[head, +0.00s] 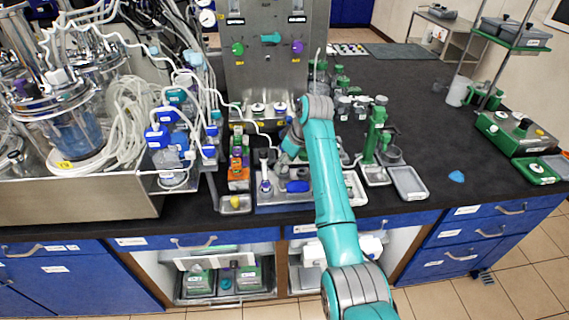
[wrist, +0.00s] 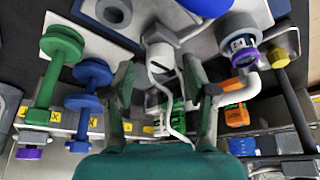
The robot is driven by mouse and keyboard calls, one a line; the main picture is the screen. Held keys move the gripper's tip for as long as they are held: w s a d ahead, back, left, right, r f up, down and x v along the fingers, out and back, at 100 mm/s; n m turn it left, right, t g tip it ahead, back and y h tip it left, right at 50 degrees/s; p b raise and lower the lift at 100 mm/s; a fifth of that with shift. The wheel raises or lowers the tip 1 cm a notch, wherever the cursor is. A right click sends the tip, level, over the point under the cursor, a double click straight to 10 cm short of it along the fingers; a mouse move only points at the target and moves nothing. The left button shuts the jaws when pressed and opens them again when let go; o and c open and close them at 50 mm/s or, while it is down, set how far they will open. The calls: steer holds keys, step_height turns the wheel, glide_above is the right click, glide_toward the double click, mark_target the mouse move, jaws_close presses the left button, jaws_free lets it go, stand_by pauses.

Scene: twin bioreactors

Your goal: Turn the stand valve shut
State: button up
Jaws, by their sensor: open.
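I cannot tell for sure which fitting is the stand valve. In the head view, a green stand (head: 374,135) with a knob at its top stands upright on the black bench, right of my arm. A teal handle (head: 270,38) sits on the upright steel panel, between a green knob (head: 238,48) and a purple knob (head: 297,47). My gripper (wrist: 160,75) is open in the wrist view, its two dark green fingers apart. A white-grey fitting with a white hose (wrist: 165,110) shows between and beyond them; contact is unclear. In the head view my arm partly hides the gripper, which is over the bench trays.
Glass vessels with white hoses (head: 75,125) crowd the left. An orange block (head: 238,178) and a blue item (head: 297,187) lie near the bench's front. A grey tray (head: 408,183) sits right of the green stand.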

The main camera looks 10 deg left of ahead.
steer(key=shift+x, duration=0.85)
jaws_close()
